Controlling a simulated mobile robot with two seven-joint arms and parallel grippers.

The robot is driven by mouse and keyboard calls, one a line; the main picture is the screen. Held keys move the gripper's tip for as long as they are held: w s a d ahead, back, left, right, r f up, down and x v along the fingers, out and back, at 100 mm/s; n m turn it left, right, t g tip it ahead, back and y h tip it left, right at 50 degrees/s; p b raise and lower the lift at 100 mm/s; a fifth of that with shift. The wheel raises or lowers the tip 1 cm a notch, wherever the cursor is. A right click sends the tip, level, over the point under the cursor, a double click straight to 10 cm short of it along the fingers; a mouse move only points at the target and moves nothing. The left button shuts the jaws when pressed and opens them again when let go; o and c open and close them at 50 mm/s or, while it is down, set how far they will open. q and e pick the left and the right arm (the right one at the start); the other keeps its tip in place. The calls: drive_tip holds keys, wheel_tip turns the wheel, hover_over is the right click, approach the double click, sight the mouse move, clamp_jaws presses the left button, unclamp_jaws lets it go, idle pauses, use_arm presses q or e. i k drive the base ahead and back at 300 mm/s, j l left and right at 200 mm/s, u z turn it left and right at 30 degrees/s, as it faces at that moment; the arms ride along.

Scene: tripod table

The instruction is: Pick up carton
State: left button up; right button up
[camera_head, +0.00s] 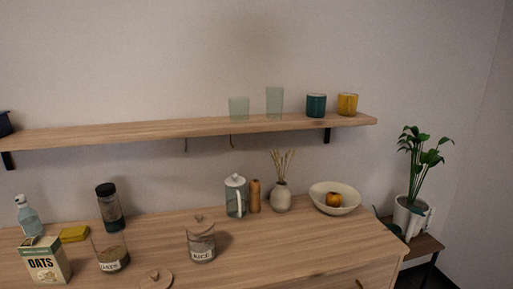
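The carton (46,262), a cream and green box marked "OATS", stands upright on the wooden counter (285,243) at the lower left of the head view. Its top looks open or uneven, but it is too small to be sure. A glass jar labelled for oats (112,256) stands just right of it, with contents low inside and no lid on it. A round wooden lid (156,279) lies on the counter to the right of that jar. Neither of my grippers shows in the head view.
A soap bottle (29,217) and yellow sponge (75,233) sit behind the carton. A dark-topped grinder (109,207), lidded rice jar (201,242), glass pitcher (236,197), vase (280,198) and bowl (337,207) stand farther right. A shelf (180,129) with cups hangs above.

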sight(46, 258)
drive_tip(key=u, duration=1.5)
